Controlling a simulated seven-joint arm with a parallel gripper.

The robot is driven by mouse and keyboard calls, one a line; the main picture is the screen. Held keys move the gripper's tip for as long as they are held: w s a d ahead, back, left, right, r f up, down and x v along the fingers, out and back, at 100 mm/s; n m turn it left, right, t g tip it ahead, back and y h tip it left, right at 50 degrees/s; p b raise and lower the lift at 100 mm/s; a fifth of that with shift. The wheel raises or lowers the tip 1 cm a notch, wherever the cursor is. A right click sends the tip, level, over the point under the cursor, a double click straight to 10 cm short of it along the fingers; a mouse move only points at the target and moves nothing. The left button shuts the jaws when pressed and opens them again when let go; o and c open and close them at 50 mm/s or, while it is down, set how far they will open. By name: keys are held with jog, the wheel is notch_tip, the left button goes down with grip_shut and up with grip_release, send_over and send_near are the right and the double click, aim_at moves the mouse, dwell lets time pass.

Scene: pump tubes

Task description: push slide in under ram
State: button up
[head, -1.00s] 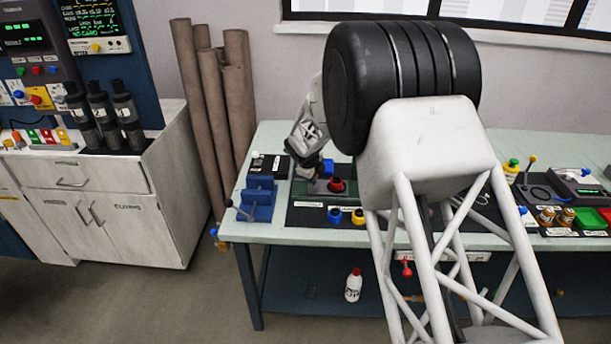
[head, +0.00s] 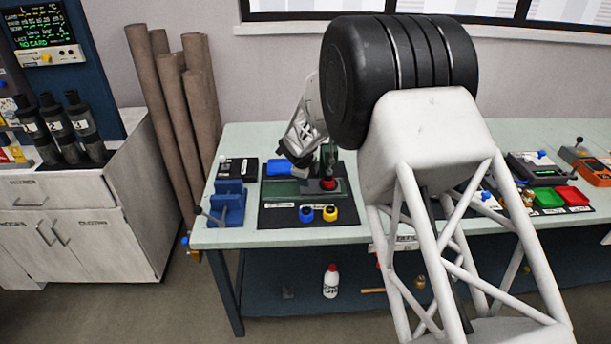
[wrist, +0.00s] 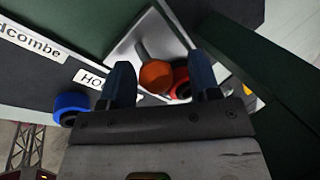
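In the wrist view my gripper (wrist: 160,68) is open, its two dark blue fingers apart. An orange-brown round knob (wrist: 157,76) shows between the fingertips, on a grey metal plate (wrist: 135,45) that looks like the slide. A red round part (wrist: 181,84) sits beside the knob, partly behind the right finger. I cannot tell whether a finger touches either. In the head view my gripper (head: 303,160) is over the dark green fixture (head: 285,189), next to an upright dark green post (head: 328,156). A red part (head: 328,183) is at the post's foot. The ram cannot be clearly made out.
A blue ring (head: 306,214) and a yellow ring (head: 330,213) lie in front of the fixture. A blue vice (head: 228,203) stands left. A dark green wall (wrist: 265,70) rises close to the right finger in the wrist view. My arm hides the bench's middle.

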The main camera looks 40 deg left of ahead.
jog(key=shift+s+r, duration=0.1)
jog(key=a+v, duration=0.1)
jog(key=v, duration=0.6)
jog(key=shift+d+r, duration=0.3)
jog(key=shift+d, duration=0.25)
jog(key=shift+s, duration=0.15)
dwell(0.5)
